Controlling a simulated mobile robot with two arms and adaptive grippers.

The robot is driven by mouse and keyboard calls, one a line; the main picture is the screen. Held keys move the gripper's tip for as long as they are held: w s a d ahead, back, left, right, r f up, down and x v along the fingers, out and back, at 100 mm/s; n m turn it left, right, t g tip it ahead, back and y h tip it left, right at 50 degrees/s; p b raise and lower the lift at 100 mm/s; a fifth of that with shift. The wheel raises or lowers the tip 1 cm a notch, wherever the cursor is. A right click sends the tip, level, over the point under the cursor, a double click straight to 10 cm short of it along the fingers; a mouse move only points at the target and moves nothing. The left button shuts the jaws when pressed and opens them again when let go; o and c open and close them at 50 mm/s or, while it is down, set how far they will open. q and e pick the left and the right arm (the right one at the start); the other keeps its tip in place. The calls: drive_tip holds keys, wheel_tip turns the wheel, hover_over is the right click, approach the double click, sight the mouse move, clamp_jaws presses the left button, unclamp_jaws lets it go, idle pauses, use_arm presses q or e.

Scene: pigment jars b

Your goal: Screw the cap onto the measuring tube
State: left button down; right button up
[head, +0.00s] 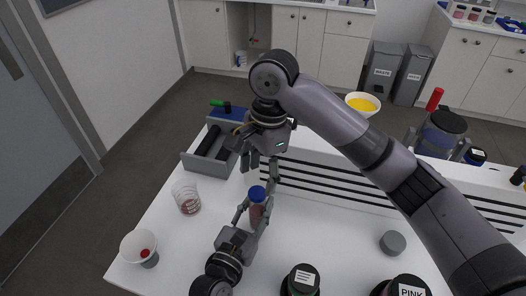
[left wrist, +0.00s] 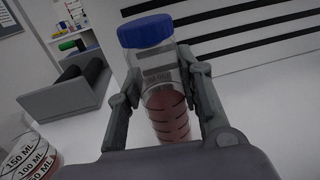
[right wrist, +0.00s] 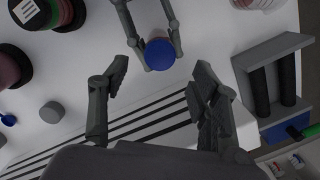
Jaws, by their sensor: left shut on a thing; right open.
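The measuring tube (head: 256,216) is clear with dark marks and reddish contents, and stands upright on the white table. My left gripper (head: 253,213) is shut around its body; the tube shows between the fingers in the left wrist view (left wrist: 166,108). The blue cap (head: 257,193) sits on the tube's mouth; it also shows in the left wrist view (left wrist: 146,30). How tightly it is seated cannot be told. My right gripper (head: 262,168) is open and empty above the cap. In the right wrist view the cap (right wrist: 160,53) lies beyond the open fingertips, not gripped.
A grey tray (head: 204,169) with black cylinders stands behind left. A measuring beaker (head: 187,198) and a white cup (head: 139,246) are at the left. A grey lid (head: 393,243) and dark-lidded jars (head: 303,281) are at front right. A bowl of yellow (head: 363,104) is behind.

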use_arm(q)
drive_tip(key=shift+f, duration=0.1)
use_arm(e)
wheel_tip(320, 180, up, 7)
drive_tip(key=shift+w+d, duration=0.2)
drive_tip(key=shift+d, duration=0.2)
drive_tip(key=shift+r, duration=0.1)
use_arm(q)
drive_tip(key=c, duration=1)
unclamp_jaws()
drive_tip(key=shift+c, duration=0.2)
drive_tip(key=v, duration=1.2)
